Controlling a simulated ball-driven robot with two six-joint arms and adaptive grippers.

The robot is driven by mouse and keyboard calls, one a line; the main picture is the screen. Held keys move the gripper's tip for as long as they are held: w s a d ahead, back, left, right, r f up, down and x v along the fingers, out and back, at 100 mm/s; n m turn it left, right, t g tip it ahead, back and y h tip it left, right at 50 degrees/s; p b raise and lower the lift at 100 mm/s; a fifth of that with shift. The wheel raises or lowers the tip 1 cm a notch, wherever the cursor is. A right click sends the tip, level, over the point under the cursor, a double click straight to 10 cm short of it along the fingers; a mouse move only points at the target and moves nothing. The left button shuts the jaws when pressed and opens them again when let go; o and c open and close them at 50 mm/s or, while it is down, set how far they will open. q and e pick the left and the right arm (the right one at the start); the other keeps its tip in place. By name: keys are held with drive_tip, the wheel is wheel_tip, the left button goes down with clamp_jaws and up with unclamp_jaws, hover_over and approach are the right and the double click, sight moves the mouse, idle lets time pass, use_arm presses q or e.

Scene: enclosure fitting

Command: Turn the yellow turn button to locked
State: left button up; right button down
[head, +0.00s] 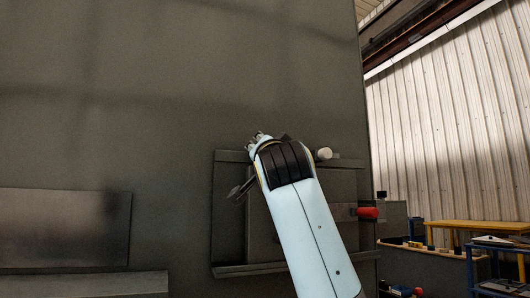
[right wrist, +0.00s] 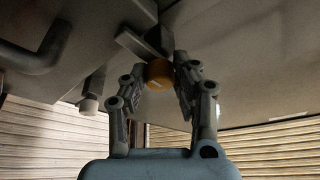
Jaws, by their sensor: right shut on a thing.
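The yellow turn button (right wrist: 158,72) shows in the right wrist view as a short orange-yellow knob at a grey panel surface. The fingers of my right gripper (right wrist: 161,80) are on either side of it and closed on it. A small pale mark shows on the button's face. In the head view my right arm reaches up to the grey enclosure (head: 290,60), and the button is hidden behind the arm and wrist. Only part of the right gripper (head: 258,142) shows there. My left gripper is in neither view.
On the enclosure are a white knob (head: 325,154), a red knob (head: 368,212) and a dark handle (head: 240,190), close around my right arm. A dark bar handle (right wrist: 45,55) is at upper left in the wrist view. Blue and yellow benches (head: 490,232) stand at far right.

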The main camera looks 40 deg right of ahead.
drive_tip(key=c, duration=1)
unclamp_jaws()
drive_tip(key=v, duration=0.7)
drive_tip(key=shift+s+a+f, duration=0.1)
drive_tip(key=shift+s+a, duration=0.05)
drive_tip(key=shift+s, duration=0.05)
